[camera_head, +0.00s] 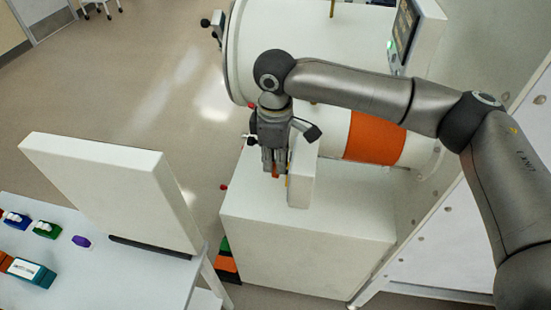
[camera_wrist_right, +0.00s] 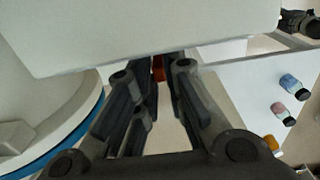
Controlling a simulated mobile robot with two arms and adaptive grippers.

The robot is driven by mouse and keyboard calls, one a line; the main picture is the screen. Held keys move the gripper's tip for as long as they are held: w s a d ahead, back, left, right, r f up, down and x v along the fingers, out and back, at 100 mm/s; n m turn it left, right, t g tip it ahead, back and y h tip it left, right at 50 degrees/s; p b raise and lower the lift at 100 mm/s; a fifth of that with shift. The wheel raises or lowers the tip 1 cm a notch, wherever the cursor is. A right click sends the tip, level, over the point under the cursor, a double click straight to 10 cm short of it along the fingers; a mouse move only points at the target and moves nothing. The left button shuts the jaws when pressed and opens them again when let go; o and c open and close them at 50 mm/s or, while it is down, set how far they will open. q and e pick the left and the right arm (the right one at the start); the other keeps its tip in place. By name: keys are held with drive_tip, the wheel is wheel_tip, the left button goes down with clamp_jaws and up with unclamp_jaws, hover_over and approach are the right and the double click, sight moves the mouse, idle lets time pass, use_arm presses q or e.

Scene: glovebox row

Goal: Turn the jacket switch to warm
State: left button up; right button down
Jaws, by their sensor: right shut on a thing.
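My right gripper (camera_head: 275,168) points down at the left face of a small white upright box (camera_head: 302,178) on a white cabinet. In the right wrist view its fingers (camera_wrist_right: 157,85) run close together at the tips, around a small red part (camera_wrist_right: 158,68) under the edge of the white box (camera_wrist_right: 150,30). This red part looks like the switch knob; the fingers hide most of it, so its setting cannot be read. An orange band (camera_head: 375,138) wraps a white cylinder behind the box. My left gripper is not in view.
A white cabinet (camera_head: 300,245) carries the box. A large white round chamber (camera_head: 238,50) and a screen (camera_head: 404,30) stand behind. At left, a white table (camera_head: 90,265) holds a tilted white panel (camera_head: 120,185) and several small coloured items. The floor between is open.

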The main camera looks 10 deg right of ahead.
drive_tip(key=shift+s+r+t, duration=0.1)
drive_tip(key=shift+t, duration=0.3)
drive_tip(key=shift+s+a+t+h, duration=0.1)
drive_tip(key=shift+s+t+h, duration=0.15)
drive_tip(key=shift+t, duration=0.35)
drive_tip(key=shift+s+a+t+h, duration=0.15)
drive_tip(key=shift+t+h, duration=0.1)
drive_tip(key=shift+t, duration=0.35)
drive_tip(key=shift+s+f+t+h+b, duration=0.2)
drive_tip(key=shift+t+b, duration=0.1)
drive_tip(key=shift+t, duration=0.35)
drive_tip(key=shift+s+f+t+h+b, duration=0.1)
drive_tip(key=shift+t+h+b, duration=0.15)
drive_tip(key=shift+t, duration=0.4)
drive_tip(key=c, duration=1.5)
unclamp_jaws()
drive_tip(key=shift+s, duration=0.1)
drive_tip(key=v, duration=1.2)
